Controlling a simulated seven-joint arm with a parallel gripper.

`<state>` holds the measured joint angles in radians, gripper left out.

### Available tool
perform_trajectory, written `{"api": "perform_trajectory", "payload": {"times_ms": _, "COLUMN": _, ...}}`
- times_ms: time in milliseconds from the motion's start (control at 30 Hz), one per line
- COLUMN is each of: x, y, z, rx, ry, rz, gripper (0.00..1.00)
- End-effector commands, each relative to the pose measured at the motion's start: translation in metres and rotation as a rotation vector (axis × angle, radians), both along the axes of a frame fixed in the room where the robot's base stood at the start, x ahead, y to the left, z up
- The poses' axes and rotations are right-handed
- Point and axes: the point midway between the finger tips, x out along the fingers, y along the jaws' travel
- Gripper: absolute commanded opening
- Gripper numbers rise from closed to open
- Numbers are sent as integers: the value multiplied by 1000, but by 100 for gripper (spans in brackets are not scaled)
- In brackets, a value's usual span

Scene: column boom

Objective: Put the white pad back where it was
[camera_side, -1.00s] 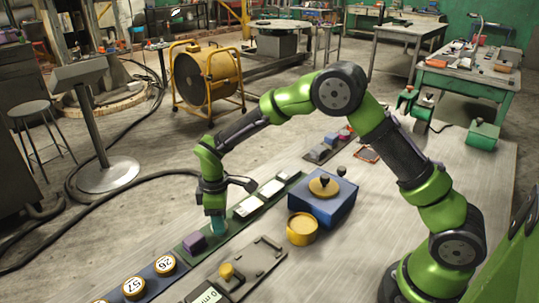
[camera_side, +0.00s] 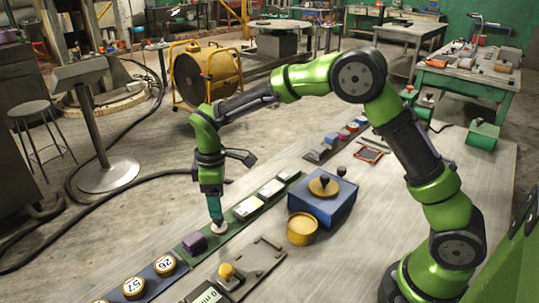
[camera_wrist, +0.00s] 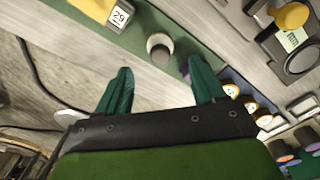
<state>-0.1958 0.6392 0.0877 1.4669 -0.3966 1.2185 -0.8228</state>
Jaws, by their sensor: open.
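A round whitish pad (camera_side: 219,229) sits on a long green strip (camera_side: 232,221), between a purple block (camera_side: 194,243) and a square white piece (camera_side: 248,207). In the wrist view the round pad (camera_wrist: 160,48) shows a grey top and a paler rim, just beyond and between my fingertips. My gripper (camera_side: 217,219) points down directly over the pad, its teal fingers apart. In the wrist view my open gripper (camera_wrist: 162,76) has nothing between its fingers. The side view does not show clearly how large the gap to the pad is.
A blue box (camera_side: 322,207) with a round knobbed lid and a yellow round tub (camera_side: 302,230) stand right of the strip. Numbered round pieces (camera_side: 134,287) lie on a blue strip at front left. A grey tray (camera_side: 258,262) lies nearer. Bare bench lies left of the strip.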

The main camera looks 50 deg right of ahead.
Motion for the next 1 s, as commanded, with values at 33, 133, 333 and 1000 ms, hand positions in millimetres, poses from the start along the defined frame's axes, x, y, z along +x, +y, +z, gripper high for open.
{"api": "perform_trajectory", "payload": {"times_ms": 33, "x": 1, "y": 0, "z": 12, "rx": 0, "ry": -4, "rz": 0, "gripper": 69}}
{"api": "perform_trajectory", "payload": {"times_ms": 133, "x": 1, "y": 0, "z": 29, "rx": 1, "ry": -4, "rz": 0, "gripper": 69}}
{"api": "perform_trajectory", "payload": {"times_ms": 333, "x": 0, "y": -1, "z": 49, "rx": 0, "ry": -3, "rz": -3, "gripper": 69}}
{"api": "perform_trajectory", "payload": {"times_ms": 1000, "x": -173, "y": -77, "z": 174, "rx": 320, "ry": -361, "rz": -793, "gripper": 69}}
